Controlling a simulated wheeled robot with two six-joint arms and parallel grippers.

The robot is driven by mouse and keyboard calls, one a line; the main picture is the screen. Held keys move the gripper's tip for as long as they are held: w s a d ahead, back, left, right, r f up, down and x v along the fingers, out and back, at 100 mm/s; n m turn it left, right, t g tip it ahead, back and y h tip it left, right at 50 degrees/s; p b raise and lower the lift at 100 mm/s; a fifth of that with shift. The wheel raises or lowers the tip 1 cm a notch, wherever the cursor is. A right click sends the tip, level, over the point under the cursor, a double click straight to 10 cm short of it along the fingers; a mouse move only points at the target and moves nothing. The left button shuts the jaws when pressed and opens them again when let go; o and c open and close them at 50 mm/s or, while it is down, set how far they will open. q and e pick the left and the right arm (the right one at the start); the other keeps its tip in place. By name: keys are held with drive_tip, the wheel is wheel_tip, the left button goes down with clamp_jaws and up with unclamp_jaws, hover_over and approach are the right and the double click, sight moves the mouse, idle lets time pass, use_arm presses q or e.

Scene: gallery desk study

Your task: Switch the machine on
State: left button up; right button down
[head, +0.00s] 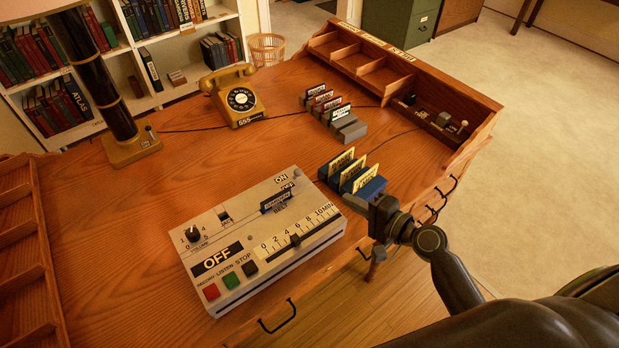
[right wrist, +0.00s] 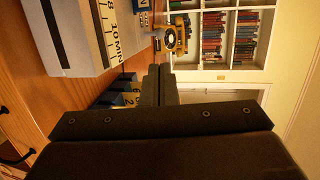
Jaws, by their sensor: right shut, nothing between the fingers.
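My left gripper is out of view.
A yellow telephone (head: 238,97) and a dark lamp column (head: 105,90) stand behind the machine. A grey card holder (head: 347,130) stands beyond the blue one. Wooden compartments (head: 375,70) line the right back edge. The desk left of the machine is clear.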

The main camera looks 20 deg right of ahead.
idle(0.3)
drive_tip(key=p, duration=0.3)
approach(297, 175)
drive_tip(key=x, duration=0.6)
drive_tip(key=shift+w+d+f, duration=0.1)
drive_tip(key=shift+w+d, duration=0.25)
drive_tip(key=shift+w, duration=0.05)
